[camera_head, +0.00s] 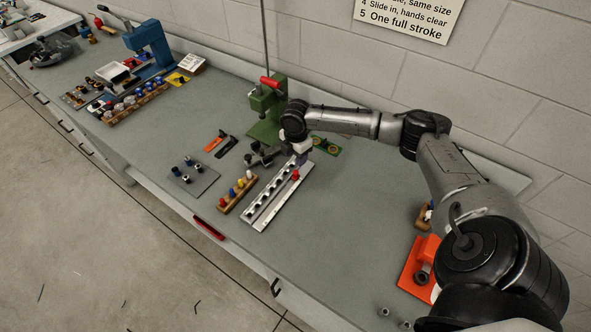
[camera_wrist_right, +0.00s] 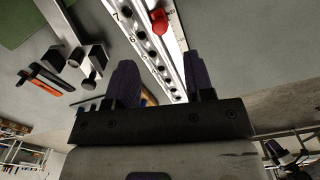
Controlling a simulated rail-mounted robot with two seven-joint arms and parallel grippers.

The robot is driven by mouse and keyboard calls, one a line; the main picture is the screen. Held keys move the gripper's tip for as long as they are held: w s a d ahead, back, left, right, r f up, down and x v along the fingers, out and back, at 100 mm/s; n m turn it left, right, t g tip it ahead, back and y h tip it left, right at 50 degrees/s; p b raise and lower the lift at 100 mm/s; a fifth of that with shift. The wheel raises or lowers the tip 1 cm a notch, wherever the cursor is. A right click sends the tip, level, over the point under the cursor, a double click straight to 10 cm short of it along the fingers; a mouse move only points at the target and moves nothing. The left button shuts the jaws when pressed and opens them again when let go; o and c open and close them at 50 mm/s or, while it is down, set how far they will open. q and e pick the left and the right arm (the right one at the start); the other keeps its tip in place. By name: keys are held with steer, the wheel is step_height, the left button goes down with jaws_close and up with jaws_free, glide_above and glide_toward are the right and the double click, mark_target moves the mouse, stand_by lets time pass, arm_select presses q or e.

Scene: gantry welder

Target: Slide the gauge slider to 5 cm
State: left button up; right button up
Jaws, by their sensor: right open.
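The gauge (camera_head: 265,211) is a long pale metal strip with a row of dark holes, lying diagonally on the bench. A red knob (camera_head: 295,175), seemingly the slider's, sits near its far end. In the right wrist view the knob (camera_wrist_right: 159,21) is at the top, and a "7" shows beside the strip. My right gripper (camera_head: 302,160) is above the far end of the gauge, close to the knob. In the wrist view its two dark fingers (camera_wrist_right: 162,82) are apart with nothing held between them; the knob is beyond the fingertips. My left gripper is not in view.
A wooden rack of coloured pegs (camera_head: 238,193) stands left of the gauge. A green press with a red handle (camera_head: 268,105) is behind it. A grey plate with dark knobs (camera_head: 193,178) lies farther left. An orange fixture (camera_head: 420,266) is at right.

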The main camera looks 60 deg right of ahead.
mark_target(296, 172)
step_height(296, 172, down, 8)
steer(key=shift+r+b, duration=0.15)
steer(key=shift+b, duration=0.2)
steer(key=shift+c, duration=0.4)
jaws_close()
